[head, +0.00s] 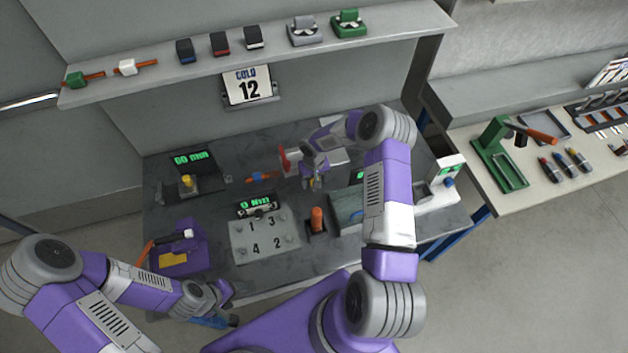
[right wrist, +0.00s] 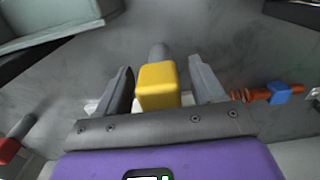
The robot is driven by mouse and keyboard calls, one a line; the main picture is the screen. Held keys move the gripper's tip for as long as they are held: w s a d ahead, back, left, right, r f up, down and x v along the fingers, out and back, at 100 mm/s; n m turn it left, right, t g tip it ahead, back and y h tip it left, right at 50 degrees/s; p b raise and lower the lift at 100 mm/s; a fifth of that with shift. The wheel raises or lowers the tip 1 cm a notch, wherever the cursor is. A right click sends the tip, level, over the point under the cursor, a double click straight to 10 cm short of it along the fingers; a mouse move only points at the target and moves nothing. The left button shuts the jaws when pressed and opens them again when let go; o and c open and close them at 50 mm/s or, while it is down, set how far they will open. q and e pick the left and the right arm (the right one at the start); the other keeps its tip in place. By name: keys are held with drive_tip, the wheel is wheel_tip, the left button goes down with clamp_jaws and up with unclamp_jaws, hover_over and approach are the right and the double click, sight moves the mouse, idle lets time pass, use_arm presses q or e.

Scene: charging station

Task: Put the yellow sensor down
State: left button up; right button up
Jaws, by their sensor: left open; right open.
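The yellow sensor (right wrist: 158,88) is a yellow block with a grey cylindrical end, in the right wrist view. My right gripper (right wrist: 163,82) is open, with one finger on each side of the sensor. A gap shows between the block and the right finger; the left finger is very close, and I cannot tell whether it touches. In the head view my right gripper (head: 314,183) is over the back middle of the dark table (head: 215,215), and the sensor is mostly hidden there. My left gripper (head: 227,303) is open and empty at the table's front left edge.
A numbered grey plate (head: 265,243), an upright orange-topped part (head: 317,222) and a purple fixture (head: 178,252) stand in front. An orange rod with a blue block (head: 260,176) lies left of my right gripper. A display reading 60 mm (head: 193,161) stands at back left.

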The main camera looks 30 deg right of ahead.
drive_tip(key=shift+c, duration=0.5)
drive_tip(key=c, duration=1)
